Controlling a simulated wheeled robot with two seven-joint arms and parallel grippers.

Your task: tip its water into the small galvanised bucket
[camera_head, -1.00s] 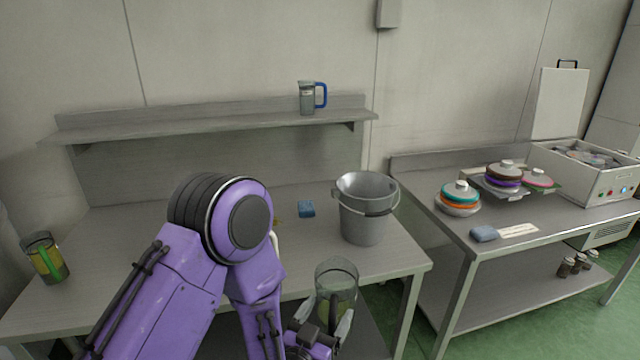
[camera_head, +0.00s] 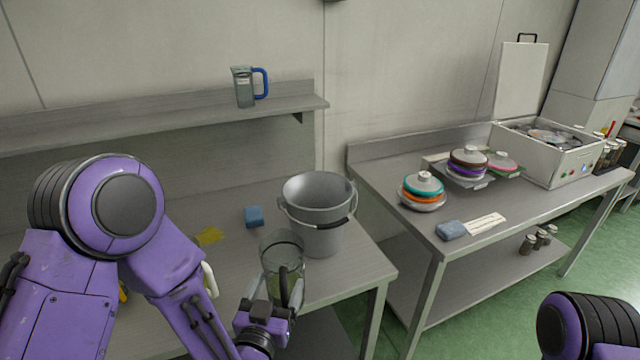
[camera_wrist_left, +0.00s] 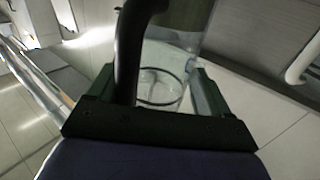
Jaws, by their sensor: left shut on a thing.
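The small galvanised bucket (camera_head: 318,238) stands upright on the steel table near its right end, its handle hanging at the front. My left gripper (camera_head: 270,308) is shut on a clear jug (camera_head: 283,250) with a dark handle. The jug is close to upright, in front and left of the bucket in the head view, and overlaps its lower left side. I cannot tell whether they touch. Liquid shows low in the jug. The left wrist view shows the clear jug (camera_wrist_left: 165,75) between the fingers, the dark handle crossing in front. My right gripper is out of view.
A blue-handled jug (camera_head: 243,88) stands on the wall shelf (camera_head: 150,122). A blue sponge (camera_head: 254,216) and a yellow cloth (camera_head: 210,236) lie left of the bucket. A second steel table (camera_head: 400,180) at right holds stacked discs (camera_head: 423,188) and a white machine (camera_head: 550,160).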

